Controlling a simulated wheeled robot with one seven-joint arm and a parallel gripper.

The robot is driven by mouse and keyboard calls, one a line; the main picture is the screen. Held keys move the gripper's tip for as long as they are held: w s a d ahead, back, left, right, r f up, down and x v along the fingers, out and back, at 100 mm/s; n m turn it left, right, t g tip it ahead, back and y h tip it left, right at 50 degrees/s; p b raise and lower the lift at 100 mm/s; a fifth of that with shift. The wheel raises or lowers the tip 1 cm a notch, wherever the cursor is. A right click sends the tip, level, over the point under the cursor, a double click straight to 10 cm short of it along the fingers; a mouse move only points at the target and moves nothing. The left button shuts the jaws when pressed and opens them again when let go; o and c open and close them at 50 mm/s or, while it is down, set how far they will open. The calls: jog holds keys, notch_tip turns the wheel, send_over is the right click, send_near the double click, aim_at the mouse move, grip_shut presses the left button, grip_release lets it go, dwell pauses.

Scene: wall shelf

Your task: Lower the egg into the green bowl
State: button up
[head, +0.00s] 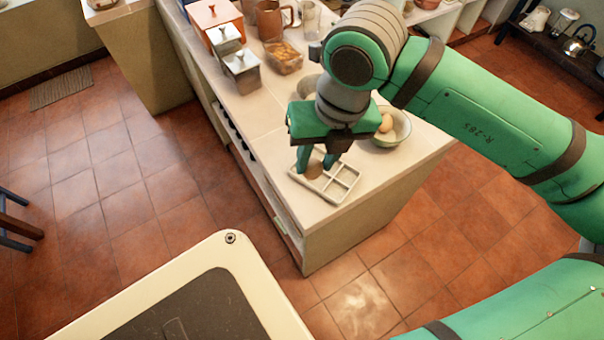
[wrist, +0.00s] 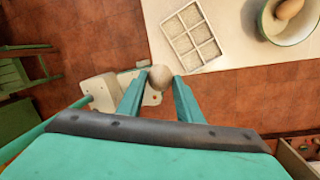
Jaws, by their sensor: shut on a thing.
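My gripper (head: 316,164) points down near the counter's front corner, its fingers shut on a brownish egg (wrist: 160,77). In the head view the fingers partly hide this held egg (head: 315,171). The green bowl (head: 405,137) stands on the counter to the right of and beyond my gripper, partly covered by my wrist. An egg (head: 386,123) lies in it. In the wrist view the bowl (wrist: 288,42) is at the top right, apart from the held egg, with an egg (wrist: 289,9) in it.
A pale compartment tray (head: 345,182) lies on the counter by my gripper; its visible compartments look empty in the wrist view (wrist: 193,38). A glass container of food (head: 284,60), metal canisters (head: 242,72) and a brown jug (head: 270,20) stand farther back.

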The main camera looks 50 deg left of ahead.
jog(key=w+a+f, duration=0.1)
jog(key=w+a, duration=0.1)
jog(key=w, duration=1.2)
jog(key=w+a+f, duration=0.2)
jog(key=w+a, duration=0.1)
jog(key=w, duration=1.1)
jog(key=shift+f, duration=0.15)
jog(key=shift+w+d, duration=0.1)
jog(key=shift+d, duration=0.05)
jog(key=shift+w, duration=0.1)
notch_tip(320, 180, down, 6)
jog(key=shift+r, duration=0.1)
dwell(0.7)
jog(key=shift+d, duration=0.1)
